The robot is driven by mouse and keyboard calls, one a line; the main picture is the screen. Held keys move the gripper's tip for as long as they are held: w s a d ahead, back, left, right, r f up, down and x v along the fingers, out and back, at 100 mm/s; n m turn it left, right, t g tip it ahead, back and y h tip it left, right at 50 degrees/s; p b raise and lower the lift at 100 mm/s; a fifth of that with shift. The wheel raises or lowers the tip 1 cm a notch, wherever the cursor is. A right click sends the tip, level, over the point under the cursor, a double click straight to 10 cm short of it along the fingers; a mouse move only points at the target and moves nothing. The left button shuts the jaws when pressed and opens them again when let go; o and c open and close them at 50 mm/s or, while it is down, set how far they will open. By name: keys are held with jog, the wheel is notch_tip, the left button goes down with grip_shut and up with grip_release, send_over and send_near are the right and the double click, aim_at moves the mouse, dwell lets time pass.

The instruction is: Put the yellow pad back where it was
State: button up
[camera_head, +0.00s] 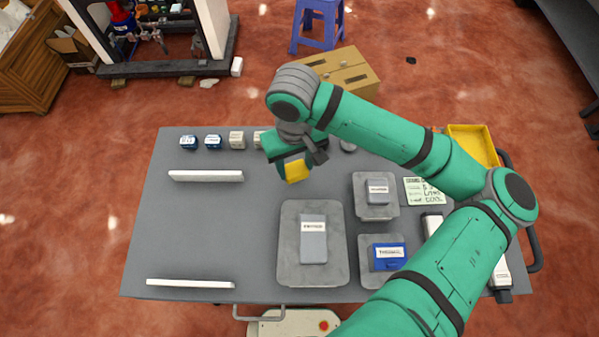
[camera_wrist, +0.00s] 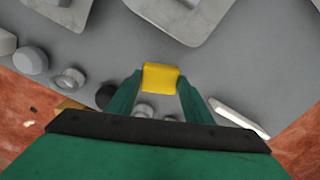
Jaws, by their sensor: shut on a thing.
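The yellow pad (camera_head: 296,171) is a small block at the end of my arm, over the grey table (camera_head: 200,225). In the wrist view the yellow pad (camera_wrist: 160,77) sits between the two green fingers. My gripper (camera_wrist: 158,90) is shut on it. In the head view my gripper (camera_head: 290,160) is left of the middle of the table's far half. The pad looks held above the table, but its exact height is hard to tell. My wrist hides part of the table's far edge.
Grey plates with a large grey block (camera_head: 313,240), a small grey block (camera_head: 377,192) and a blue block (camera_head: 388,256) lie right of centre. White bars (camera_head: 206,176) (camera_head: 190,284) lie at left. Small blocks (camera_head: 213,141) line the far edge. A yellow tray (camera_head: 474,143) is at far right. The left middle is clear.

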aim_at(300, 171)
jog(key=shift+s+d+f, duration=0.1)
jog(key=shift+d+f, duration=0.25)
jog(key=shift+f, duration=0.15)
jog(key=f, duration=0.3)
jog(key=shift+s+d, duration=0.1)
jog(key=shift+d, duration=0.2)
jog(key=shift+f, duration=0.2)
jog(key=shift+a, duration=0.1)
jog(key=shift+c, duration=0.8)
jog(key=o, duration=1.1)
jog(key=shift+a, duration=0.1)
jog(key=shift+s, duration=0.1)
notch_tip(300, 171, up, 12)
jog(key=shift+r, duration=0.1)
